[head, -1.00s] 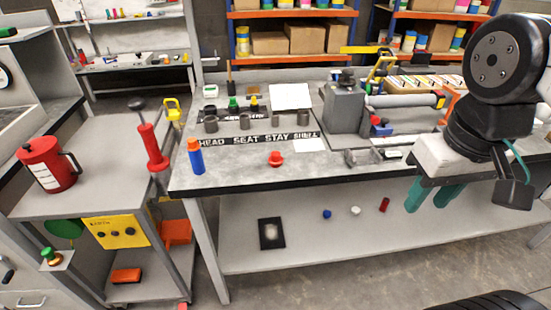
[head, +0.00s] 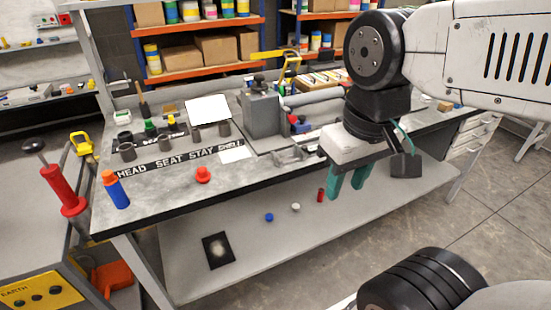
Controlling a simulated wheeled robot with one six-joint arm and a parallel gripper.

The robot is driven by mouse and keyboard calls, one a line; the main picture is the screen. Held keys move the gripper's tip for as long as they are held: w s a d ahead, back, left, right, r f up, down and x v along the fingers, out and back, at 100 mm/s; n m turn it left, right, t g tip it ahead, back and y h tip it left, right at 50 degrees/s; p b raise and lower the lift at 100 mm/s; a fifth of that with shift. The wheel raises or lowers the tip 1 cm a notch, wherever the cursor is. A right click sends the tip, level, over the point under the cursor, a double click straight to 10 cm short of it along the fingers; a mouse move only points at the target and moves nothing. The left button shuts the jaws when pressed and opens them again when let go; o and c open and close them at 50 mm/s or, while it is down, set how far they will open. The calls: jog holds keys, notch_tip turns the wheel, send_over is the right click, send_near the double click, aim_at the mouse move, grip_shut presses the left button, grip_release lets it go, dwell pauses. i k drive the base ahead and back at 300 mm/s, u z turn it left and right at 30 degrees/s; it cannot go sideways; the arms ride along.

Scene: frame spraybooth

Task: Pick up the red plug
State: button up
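A small red plug-shaped piece (head: 203,174) with a wider base stands on the grey workbench top (head: 165,199), near its front edge. A small dark red cylinder (head: 320,195) is on the lower shelf; I cannot tell from its look whether it is also a plug. My gripper (head: 347,180) has two teal fingers pointing down with a gap between them. It is open and empty, to the right of the red plug-shaped piece and apart from it, at the bench's front side.
A blue bottle with an orange cap (head: 115,189) stands left of the red piece. Dark cups (head: 127,147) stand behind a lettered strip (head: 185,157). A grey fixture (head: 262,110) stands behind. A blue piece (head: 269,217) and a white piece (head: 295,207) are on the lower shelf.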

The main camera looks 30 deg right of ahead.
aim_at(203, 177)
jog(key=k, duration=1.05)
jog(key=u, duration=0.95)
jog(key=i, duration=0.8)
jog(key=z, duration=0.65)
jog(key=i, duration=0.8)
jog(key=z, duration=0.85)
